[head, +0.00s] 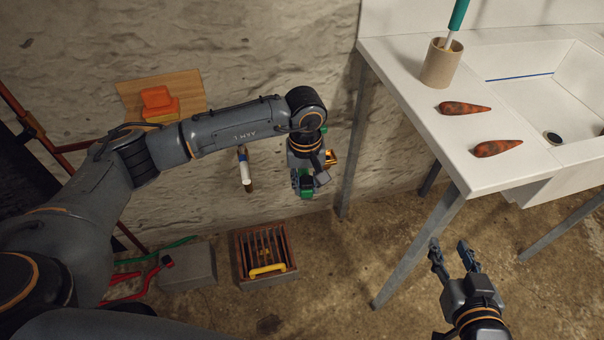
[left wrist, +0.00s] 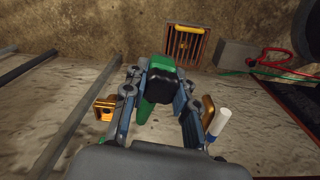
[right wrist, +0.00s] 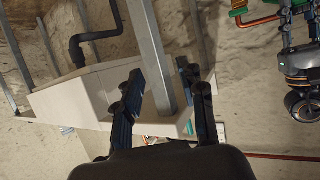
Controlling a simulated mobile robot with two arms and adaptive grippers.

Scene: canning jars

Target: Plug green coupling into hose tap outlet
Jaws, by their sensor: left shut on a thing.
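My left gripper (head: 305,190) is shut on the green coupling (left wrist: 160,65), which has a dark end, in front of the stone wall. In the head view the green coupling (head: 306,184) is partly hidden by the fingers. Brass parts (left wrist: 105,108) show beside the fingers in the left wrist view; one (head: 330,158) also shows right of the gripper in the head view. I cannot tell which is the hose tap outlet or whether the coupling touches it. My right gripper (head: 453,248) is open and empty, beside the sink table.
A white pipe-like piece (head: 244,167) stands out left of the left gripper. Below are a floor grate (head: 262,238) with a yellow handle, a grey block (head: 187,266) and red and green hoses. The white sink table (head: 400,60) bears two carrots (head: 465,108) and a cup.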

